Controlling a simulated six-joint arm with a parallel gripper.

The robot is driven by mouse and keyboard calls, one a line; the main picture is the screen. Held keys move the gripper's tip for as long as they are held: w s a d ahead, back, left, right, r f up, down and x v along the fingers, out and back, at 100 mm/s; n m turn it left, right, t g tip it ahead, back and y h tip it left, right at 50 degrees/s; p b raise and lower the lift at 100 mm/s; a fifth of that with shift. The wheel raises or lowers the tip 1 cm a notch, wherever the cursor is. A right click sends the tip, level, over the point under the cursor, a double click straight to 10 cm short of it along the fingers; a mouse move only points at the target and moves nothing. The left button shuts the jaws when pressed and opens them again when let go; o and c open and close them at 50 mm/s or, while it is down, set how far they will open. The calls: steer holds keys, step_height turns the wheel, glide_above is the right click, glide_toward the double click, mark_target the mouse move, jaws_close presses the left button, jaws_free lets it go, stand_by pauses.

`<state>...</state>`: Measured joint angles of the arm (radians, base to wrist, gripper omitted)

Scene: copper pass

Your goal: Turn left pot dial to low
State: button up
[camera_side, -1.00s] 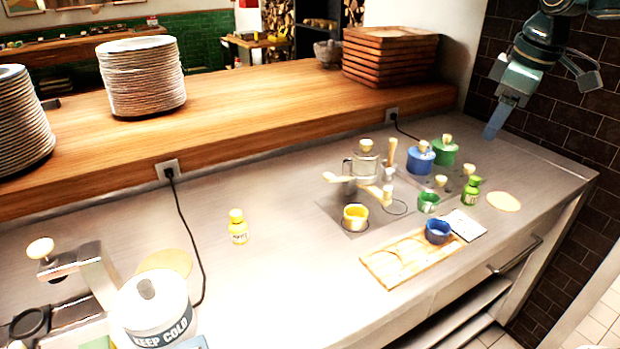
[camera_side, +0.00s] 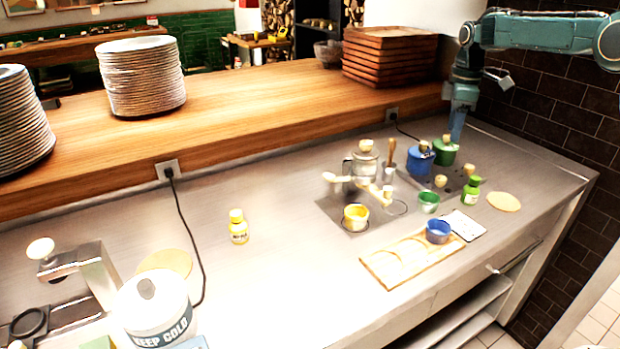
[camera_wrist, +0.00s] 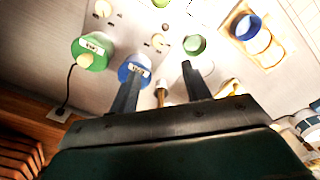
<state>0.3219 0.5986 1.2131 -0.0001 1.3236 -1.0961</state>
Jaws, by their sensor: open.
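The blue pot (camera_side: 420,161) is the left of two lidded pots in the side view; the green pot (camera_side: 445,152) stands right behind it. A cream dial knob (camera_side: 440,181) sits in front of the blue pot; it also shows in the wrist view (camera_wrist: 157,40). A second cream knob (camera_side: 469,170) is in front of the green pot. My gripper (camera_side: 456,136) hangs above and just behind the green pot, pointing down. In the wrist view my gripper (camera_wrist: 163,72) is open, with nothing held. The dial's setting is too small to read.
A green bottle (camera_side: 471,192), a green cup (camera_side: 429,202) and a blue bowl (camera_side: 438,231) stand in front of the knobs. A wooden-handled tool (camera_side: 392,152) and a metal pot (camera_side: 365,167) are to the left. The wooden shelf (camera_side: 250,120) rises behind.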

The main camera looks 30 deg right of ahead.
mark_target(441, 177)
steer(key=shift+w+d+f, duration=0.15)
steer(key=shift+f, duration=0.1)
steer(key=shift+f, duration=0.2)
step_height(441, 177, down, 13)
steer(key=shift+f, duration=0.2)
stand_by(0.5)
steer(key=c, duration=1)
